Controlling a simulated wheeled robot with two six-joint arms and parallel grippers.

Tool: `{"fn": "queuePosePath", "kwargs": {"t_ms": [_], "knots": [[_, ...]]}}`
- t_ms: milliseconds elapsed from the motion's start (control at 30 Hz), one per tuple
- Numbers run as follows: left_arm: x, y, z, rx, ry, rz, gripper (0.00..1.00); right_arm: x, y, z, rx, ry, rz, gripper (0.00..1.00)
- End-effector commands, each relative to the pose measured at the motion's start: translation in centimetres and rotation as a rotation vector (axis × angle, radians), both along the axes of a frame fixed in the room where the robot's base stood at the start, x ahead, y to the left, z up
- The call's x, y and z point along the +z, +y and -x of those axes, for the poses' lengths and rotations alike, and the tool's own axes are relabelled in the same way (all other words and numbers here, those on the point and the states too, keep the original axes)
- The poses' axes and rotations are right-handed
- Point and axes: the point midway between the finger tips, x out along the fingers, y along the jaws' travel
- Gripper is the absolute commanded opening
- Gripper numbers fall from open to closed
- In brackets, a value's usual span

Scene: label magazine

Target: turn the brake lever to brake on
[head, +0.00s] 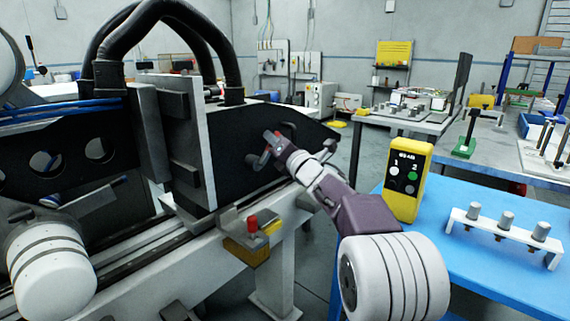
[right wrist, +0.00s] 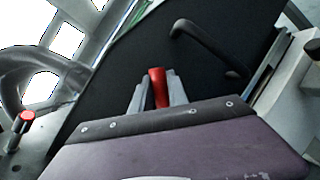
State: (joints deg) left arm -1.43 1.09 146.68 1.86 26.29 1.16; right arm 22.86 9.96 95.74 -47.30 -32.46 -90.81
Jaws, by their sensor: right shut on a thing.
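The red grip of the brake lever (right wrist: 157,86) stands between the two grey fingers of my right gripper (right wrist: 157,92) in the right wrist view. The gripper is shut on it, in front of a black side panel (right wrist: 115,60). In the head view my right gripper (head: 276,143) reaches the same black panel (head: 235,135) on the machine, and the fingers mostly hide the lever. The lever's pivot and any on or off marking cannot be made out. My left arm shows at the left edge, but its gripper is not visible.
A curved dark handle (right wrist: 205,42) sticks out from the panel beside the lever. A red knob (head: 252,222) stands on a bracket below. A yellow control box (head: 408,180) and a white rack with pegs (head: 470,222) stand on the blue table (head: 470,285) at the right.

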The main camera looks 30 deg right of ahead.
Motion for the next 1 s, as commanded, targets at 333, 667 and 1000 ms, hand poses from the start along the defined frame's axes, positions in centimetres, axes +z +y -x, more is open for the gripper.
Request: {"fn": "queuePosePath", "kwargs": {"t_ms": [333, 667, 1000], "knots": [[-7.9, 0.0, 0.0, 0.000, 0.000, 0.000, 0.36, 0.4, 2.0, 0.8, -0.004, -0.125, 0.304, 0.00], [-12.0, 0.0, 0.0, 0.000, 0.000, 0.000, 0.36, 1.3, 3.7, 1.5, -0.004, -0.225, 0.548, 0.00], [-14.0, 0.0, 0.0, 0.000, 0.000, 0.000, 0.36, 1.8, 4.8, 1.9, -0.004, -0.284, 0.692, 0.00]]}}
